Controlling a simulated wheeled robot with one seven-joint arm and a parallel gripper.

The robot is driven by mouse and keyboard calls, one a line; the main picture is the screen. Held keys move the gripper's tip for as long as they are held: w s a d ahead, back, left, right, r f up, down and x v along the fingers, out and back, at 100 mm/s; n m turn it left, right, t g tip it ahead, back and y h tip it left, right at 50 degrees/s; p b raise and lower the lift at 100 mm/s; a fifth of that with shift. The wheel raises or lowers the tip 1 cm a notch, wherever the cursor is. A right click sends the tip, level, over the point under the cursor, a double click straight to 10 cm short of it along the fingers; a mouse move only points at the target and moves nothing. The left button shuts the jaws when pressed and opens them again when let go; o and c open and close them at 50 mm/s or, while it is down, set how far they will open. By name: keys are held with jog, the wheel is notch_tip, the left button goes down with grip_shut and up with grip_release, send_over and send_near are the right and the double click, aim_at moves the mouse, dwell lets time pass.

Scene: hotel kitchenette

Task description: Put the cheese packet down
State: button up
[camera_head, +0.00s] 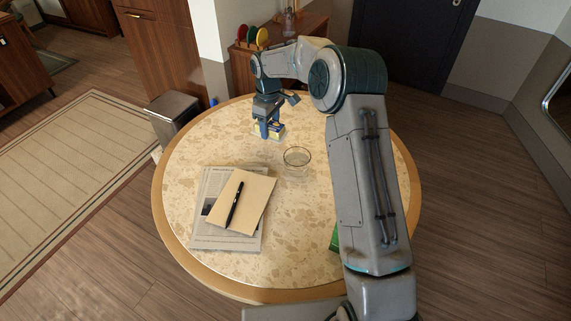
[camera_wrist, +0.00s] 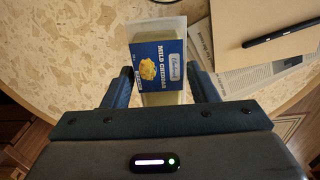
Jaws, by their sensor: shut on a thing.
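The cheese packet (camera_wrist: 160,66) is blue and clear, with "Mild Cheddar" on its label, and sits between my gripper's fingers in the wrist view. In the head view the packet (camera_head: 275,127) shows small and partly hidden at the far side of the round table (camera_head: 190,150). My gripper (camera_head: 267,130) points down there and is shut on the packet. In the wrist view my gripper (camera_wrist: 165,85) has one finger on each side of the packet. The packet is at or just above the tabletop; I cannot tell whether it touches.
A clear glass (camera_head: 297,158) stands close to the packet, nearer the camera. A newspaper (camera_head: 212,238) with a tan folder (camera_head: 255,195) and black pen (camera_head: 234,204) lies at the front left. A green thing (camera_head: 334,236) is partly hidden by my arm. Bare tabletop lies left of the gripper.

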aim_at(271, 158)
jog(key=shift+w+a+f+b, duration=0.1)
jog(key=shift+w+f+b, duration=0.25)
jog(key=shift+f, duration=0.35)
jog(key=shift+w+a+f+b, duration=0.1)
jog(key=shift+f+b, duration=0.35)
jog(key=shift+f, duration=0.2)
notch_tip(271, 158, down, 10)
jog(key=shift+d+r+p, duration=0.1)
jog(key=shift+r+p, duration=0.15)
jog(key=shift+p, duration=0.25)
jog(key=shift+f, duration=0.2)
jog(key=o, duration=1.2)
